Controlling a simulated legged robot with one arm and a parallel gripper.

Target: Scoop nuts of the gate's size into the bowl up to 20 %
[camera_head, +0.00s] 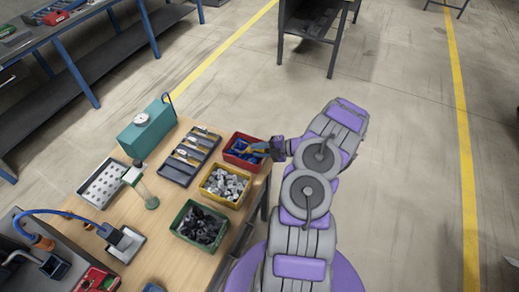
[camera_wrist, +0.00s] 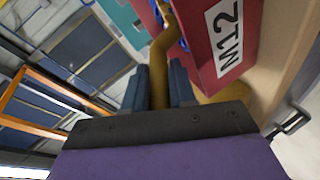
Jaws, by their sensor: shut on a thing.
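My gripper (camera_head: 268,148) is at the right edge of the red bin (camera_head: 235,158), shut on a brass-coloured scoop (camera_head: 254,150) whose end reaches over the bin. In the wrist view the gripper (camera_wrist: 160,85) holds the scoop's bent handle (camera_wrist: 160,60); the scoop's far end is hidden. The red bin (camera_wrist: 205,50) there bears an M12 label (camera_wrist: 228,35). The red bin holds blue nuts (camera_head: 238,151). The yellow bin (camera_head: 209,196) holds grey nuts, and the green bin (camera_head: 185,236) dark ones. A teal box (camera_head: 140,140) has a round pale dish or dial (camera_head: 141,119) on top.
A dark tray (camera_head: 176,175) with several more scoops lies left of the bins. A perforated metal tray (camera_head: 103,184) and a green-based stand (camera_head: 151,202) are on the wooden table (camera_head: 146,238). Small equipment with a blue hose (camera_head: 60,212) is at the lower left. The floor at right is clear.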

